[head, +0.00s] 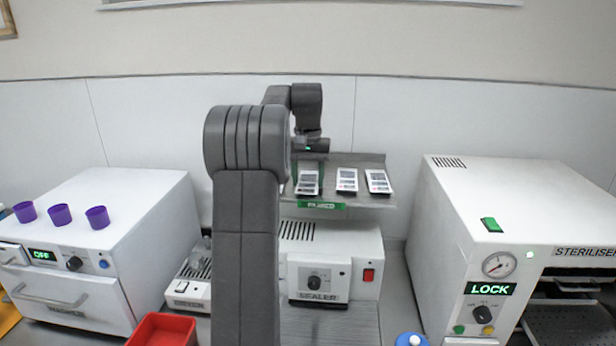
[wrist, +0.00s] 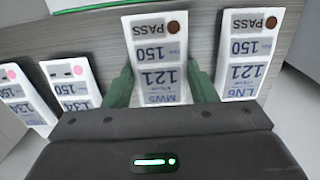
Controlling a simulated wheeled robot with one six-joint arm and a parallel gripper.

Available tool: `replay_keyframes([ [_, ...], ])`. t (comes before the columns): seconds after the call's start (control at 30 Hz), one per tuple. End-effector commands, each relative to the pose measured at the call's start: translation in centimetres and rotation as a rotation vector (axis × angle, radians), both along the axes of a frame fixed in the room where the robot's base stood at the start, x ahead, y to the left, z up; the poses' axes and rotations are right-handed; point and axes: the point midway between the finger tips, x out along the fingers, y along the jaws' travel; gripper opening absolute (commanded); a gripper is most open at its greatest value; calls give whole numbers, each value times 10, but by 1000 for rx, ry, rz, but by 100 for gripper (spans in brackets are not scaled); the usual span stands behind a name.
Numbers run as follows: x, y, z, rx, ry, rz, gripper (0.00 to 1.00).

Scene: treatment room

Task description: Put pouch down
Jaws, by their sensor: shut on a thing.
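My gripper (wrist: 161,78) is shut on a white pouch (wrist: 156,50) marked PASS, 150, 121 and MW5; a green finger lies along each side of it. In the head view, my gripper (head: 309,162) is over the left part of a grey shelf (head: 365,163), with the held pouch (head: 307,184) below it. I cannot tell whether this pouch rests on the shelf or is just above it. In the wrist view, a similar pouch marked LN6 (wrist: 246,50) lies close to the right, and two more pouches (wrist: 72,85) (wrist: 25,103) lie to the left.
The shelf bears a green label (head: 321,205) and stands over the sealer (head: 330,260). The steriliser (head: 490,240) stands at right, marked LOCK. A white machine (head: 110,230) with several purple cups is at left. A red bin (head: 163,330) is in front. My arm hides part of the shelf.

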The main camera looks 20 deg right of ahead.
Motion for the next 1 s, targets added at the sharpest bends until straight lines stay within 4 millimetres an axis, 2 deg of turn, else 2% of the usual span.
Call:
replay_keyframes([
  [0.03,0,0,-2,0,1,0,30],
  [0.07,0,0,-2,0,0,0,56],
  [0.17,0,0,-2,0,0,0,74],
  [0.53,0,0,5,0,0,0,74],
  [0.9,1,0,60,0,-1,0,74],
  [1.0,0,0,70,0,0,0,74],
])
